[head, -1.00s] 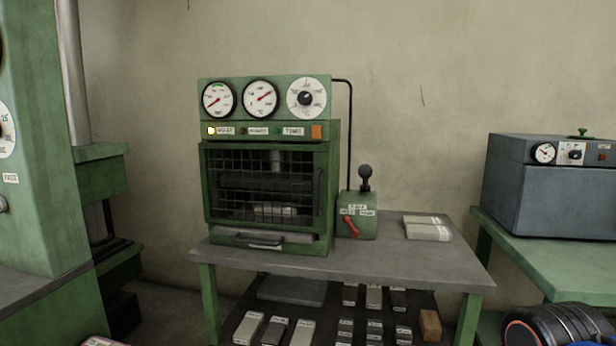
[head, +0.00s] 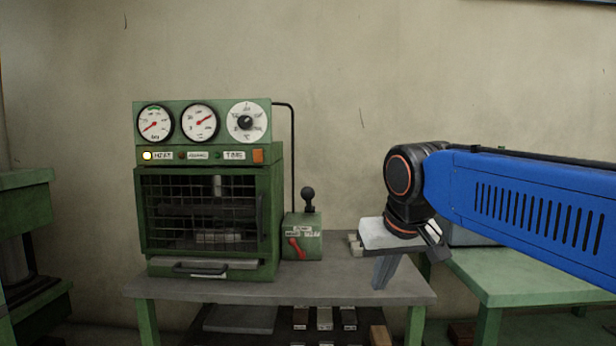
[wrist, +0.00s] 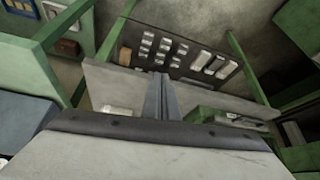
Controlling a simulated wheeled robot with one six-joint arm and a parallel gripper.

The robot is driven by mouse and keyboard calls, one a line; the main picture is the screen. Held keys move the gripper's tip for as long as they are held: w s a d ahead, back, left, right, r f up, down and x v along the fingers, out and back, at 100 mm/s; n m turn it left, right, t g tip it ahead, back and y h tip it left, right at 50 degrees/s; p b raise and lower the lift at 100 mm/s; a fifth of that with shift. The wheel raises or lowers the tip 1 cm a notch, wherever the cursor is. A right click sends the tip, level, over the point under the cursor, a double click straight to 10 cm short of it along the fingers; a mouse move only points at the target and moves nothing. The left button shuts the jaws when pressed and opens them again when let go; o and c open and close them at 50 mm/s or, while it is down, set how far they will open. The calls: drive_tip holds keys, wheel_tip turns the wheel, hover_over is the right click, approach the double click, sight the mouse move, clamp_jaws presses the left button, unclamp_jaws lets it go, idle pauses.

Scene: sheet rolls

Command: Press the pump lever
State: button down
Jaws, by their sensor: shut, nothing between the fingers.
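The pump lever (head: 308,196) is a dark upright rod with a round black knob. It stands on a small green pump box (head: 306,246) at the right side of the green press. A short red handle (head: 296,248) is on the box's front. My gripper (head: 383,273) is to the right of the pump box and lower than the knob, apart from both, near the table's right part. Its fingers are together and empty. In the wrist view my gripper (wrist: 157,90) points over the table; I cannot clearly make out the lever there.
The press (head: 210,215) with gauges and a mesh door stands on the grey table (head: 240,290). A thin black pipe (head: 293,150) rises behind the pump box. Several small blocks (head: 324,318) lie on the shelf below. A green bench (head: 520,275) is at the right.

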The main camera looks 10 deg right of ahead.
drive_tip(key=w+a+r+m+t, duration=0.1)
drive_tip(key=w+a+r, duration=0.3)
drive_tip(key=w+r, duration=0.7)
drive_tip(key=w+a+r+m, duration=0.1)
drive_tip(key=w+a+r, duration=0.2)
drive_tip(key=w+r, duration=0.9)
wheel_tip(320, 180, up, 5)
drive_tip(key=shift+a+r+m+t+h, duration=0.2)
drive_tip(key=shift+a+m+t+h, duration=0.1)
drive_tip(key=shift+a+m+t, duration=0.1)
hover_over(309, 189)
drive_tip(key=f, duration=0.8)
drive_tip(key=shift+w+d, duration=0.2)
drive_tip(key=shift+d, duration=0.1)
drive_tip(key=f, duration=0.3)
drive_tip(key=shift+s+a, duration=0.2)
drive_tip(key=shift+a+f, duration=0.1)
drive_tip(key=shift+f, duration=0.45)
